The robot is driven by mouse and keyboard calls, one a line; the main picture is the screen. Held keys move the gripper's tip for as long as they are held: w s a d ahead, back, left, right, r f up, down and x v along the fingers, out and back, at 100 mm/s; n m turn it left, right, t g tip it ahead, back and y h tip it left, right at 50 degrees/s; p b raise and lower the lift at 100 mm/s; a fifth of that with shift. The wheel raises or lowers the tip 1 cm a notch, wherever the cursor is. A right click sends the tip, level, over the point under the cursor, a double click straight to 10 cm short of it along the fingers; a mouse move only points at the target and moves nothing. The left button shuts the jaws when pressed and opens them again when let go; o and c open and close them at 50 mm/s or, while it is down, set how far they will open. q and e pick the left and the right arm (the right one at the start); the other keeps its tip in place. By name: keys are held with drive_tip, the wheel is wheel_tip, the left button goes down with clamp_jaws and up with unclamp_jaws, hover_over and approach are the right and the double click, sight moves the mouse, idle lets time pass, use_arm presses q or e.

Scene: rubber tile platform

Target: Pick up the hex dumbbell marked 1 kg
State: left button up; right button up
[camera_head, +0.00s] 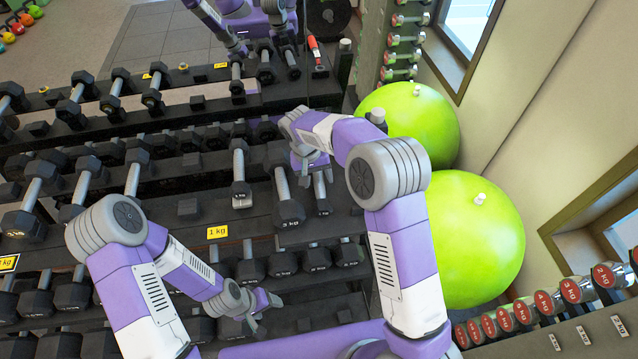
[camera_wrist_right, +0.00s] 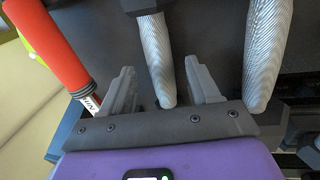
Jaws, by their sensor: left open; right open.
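A yellow 1 kg label (camera_head: 217,231) is on the middle shelf's front edge, below a grey-handled dumbbell (camera_head: 240,165). To its right lies a dark-headed dumbbell (camera_head: 288,207) that seems marked 3 kg. A smaller dumbbell (camera_head: 321,192) lies right of that; its mark is too small to read. My right gripper (camera_head: 312,163) is open over this smaller dumbbell. In the right wrist view my gripper (camera_wrist_right: 160,85) has a grey handle (camera_wrist_right: 155,50) between its fingers, not gripped. My left gripper (camera_head: 264,306) is open and empty in front of the lower shelf.
Another grey handle (camera_wrist_right: 268,45) lies right of the fingers, and a red cylinder (camera_wrist_right: 52,38) is on the left. Several dumbbells (camera_head: 82,185) fill the racks at left. Green balls (camera_head: 470,245) stand right of my right arm. A rack of red-ended dumbbells (camera_head: 540,300) is at lower right.

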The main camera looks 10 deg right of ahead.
drive_tip(key=shift+d+f, duration=0.2)
drive_tip(key=shift+f, duration=0.75)
clamp_jaws()
drive_tip(key=shift+w+r, duration=0.1)
idle(0.6)
